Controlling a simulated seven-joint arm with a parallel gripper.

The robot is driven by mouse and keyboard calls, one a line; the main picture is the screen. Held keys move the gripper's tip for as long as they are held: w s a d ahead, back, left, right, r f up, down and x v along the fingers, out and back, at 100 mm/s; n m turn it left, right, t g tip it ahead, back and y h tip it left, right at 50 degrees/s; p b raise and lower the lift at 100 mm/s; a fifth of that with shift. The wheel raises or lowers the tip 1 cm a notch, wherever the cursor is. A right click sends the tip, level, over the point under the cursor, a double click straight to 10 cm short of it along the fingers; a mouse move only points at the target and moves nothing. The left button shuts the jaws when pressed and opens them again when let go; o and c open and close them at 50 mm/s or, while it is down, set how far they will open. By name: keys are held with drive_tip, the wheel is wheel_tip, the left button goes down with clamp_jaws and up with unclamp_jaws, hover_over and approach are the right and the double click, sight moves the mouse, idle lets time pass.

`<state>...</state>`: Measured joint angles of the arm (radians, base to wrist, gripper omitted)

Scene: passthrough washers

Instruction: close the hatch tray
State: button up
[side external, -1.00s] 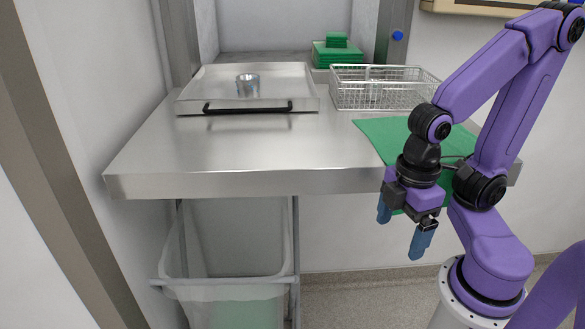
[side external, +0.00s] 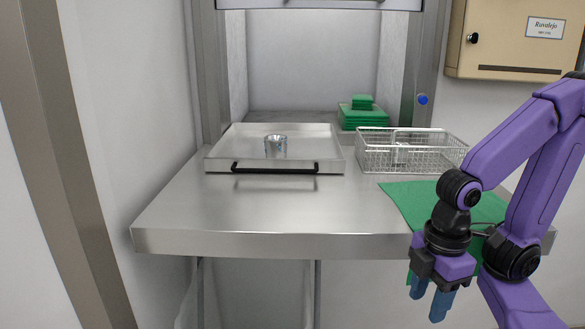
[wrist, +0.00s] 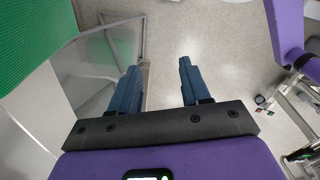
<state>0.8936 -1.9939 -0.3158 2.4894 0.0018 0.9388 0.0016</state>
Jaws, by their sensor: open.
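The hatch tray (side external: 222,158) is a shallow metal tray with a black bar handle (side external: 275,168) along its front. It sits pulled out on the steel counter, in front of the hatch opening (side external: 312,75). A small metal cup (side external: 276,146) stands upright in the tray. My gripper (side external: 430,301) hangs at the lower right, in front of the counter's edge and well apart from the tray. Its blue fingers are apart and empty; the wrist view also shows the gripper (wrist: 158,85) with floor between the fingers. The tray is not in the wrist view.
A wire basket (side external: 411,152) stands right of the tray. A green cloth (side external: 408,200) lies on the counter's right side. Folded green cloths (side external: 362,117) are stacked in the hatch. The counter (side external: 225,215) in front of the tray is clear. A beige cabinet (side external: 500,50) hangs upper right.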

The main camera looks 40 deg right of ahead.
wheel_tip(320, 180, up, 4)
drive_tip(key=shift+a+r, duration=0.1)
drive_tip(key=shift+a, duration=0.05)
clamp_jaws()
wheel_tip(320, 180, up, 18)
drive_tip(key=w+a+m+t, duration=0.1)
drive_tip(key=w+m+t, duration=0.25)
drive_tip(key=w, duration=1.75)
drive_tip(key=w+d+m+t+h, duration=0.15)
drive_tip(key=w+d+t, duration=0.25)
drive_tip(key=w+d, duration=0.95)
drive_tip(key=a+x, duration=0.1)
drive_tip(key=x, duration=0.4)
drive_tip(key=s+a+f+x, duration=0.1)
drive_tip(key=x, duration=0.8)
drive_tip(key=shift+a+f, duration=0.35)
drive_tip(key=shift+f, duration=0.2)
